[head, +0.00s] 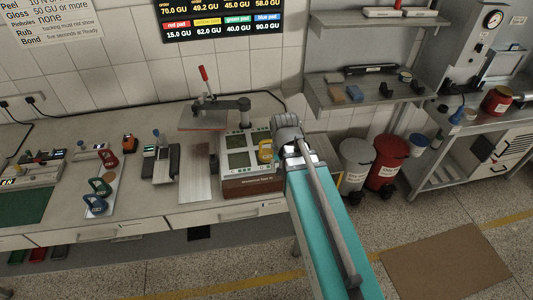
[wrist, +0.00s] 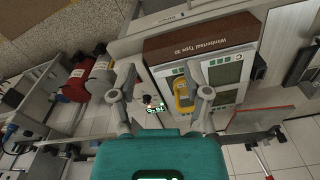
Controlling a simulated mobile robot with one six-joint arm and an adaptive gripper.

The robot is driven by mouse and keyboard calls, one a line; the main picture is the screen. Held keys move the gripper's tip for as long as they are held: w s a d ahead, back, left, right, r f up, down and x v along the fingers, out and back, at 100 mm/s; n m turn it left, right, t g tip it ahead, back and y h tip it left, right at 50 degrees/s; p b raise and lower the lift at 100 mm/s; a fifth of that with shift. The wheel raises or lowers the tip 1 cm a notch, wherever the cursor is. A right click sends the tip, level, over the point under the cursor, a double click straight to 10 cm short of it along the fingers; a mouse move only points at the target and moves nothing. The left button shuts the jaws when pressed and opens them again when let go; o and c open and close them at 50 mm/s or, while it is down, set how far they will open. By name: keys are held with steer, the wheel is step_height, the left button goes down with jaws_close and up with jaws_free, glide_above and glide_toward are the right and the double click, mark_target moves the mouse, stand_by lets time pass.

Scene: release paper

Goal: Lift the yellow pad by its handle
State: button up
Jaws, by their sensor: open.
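The yellow pad (head: 265,152) with its loop handle sits on the top right part of the white-topped, wood-fronted machine (head: 252,186). In the wrist view the yellow pad (wrist: 183,94) shows beside the machine's grey square panels, left of my right-hand finger. My gripper (head: 287,130) is at the end of the teal arm, by the machine's right side in the head view. In the wrist view my gripper (wrist: 162,74) is open and empty, its two fingers apart. The pad appears between the fingers, nearer the right one; I cannot tell the height gap.
Red (head: 101,142), green (head: 100,186) and blue (head: 95,204) pads stand on a pale strip at left. A lever press with a red handle (head: 203,73) stands behind the machine. Red (head: 386,160) and grey bins stand at right.

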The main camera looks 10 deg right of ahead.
mark_target(266, 141)
steer(key=w+r+m+t+p, duration=0.1)
steer(key=w+m, duration=1.4)
steer(key=w, duration=0.7)
steer(key=shift+w+a+r+t, duration=0.15)
steer(key=shift+a+r+t, duration=0.15)
steer(key=shift+t, duration=0.1)
steer(key=shift+f, duration=0.1)
steer(key=f+b, duration=0.2)
steer(key=w+f+b, duration=0.1)
steer(key=f+b, duration=0.5)
steer(key=shift+w+d+f, duration=0.1)
steer(key=shift+w+f, duration=0.05)
steer(key=shift+w, duration=0.15)
steer(key=shift+f+b, duration=0.1)
steer(key=shift+b, duration=0.2)
steer(key=shift+w+f+b, duration=0.2)
steer(key=shift+f+b, duration=0.6)
steer(key=shift+w+f+b, duration=0.15)
steer(key=shift+f+b, duration=0.7)
steer(key=shift+w+f+b, duration=0.2)
steer(key=shift+f+b, duration=0.6)
jaws_close()
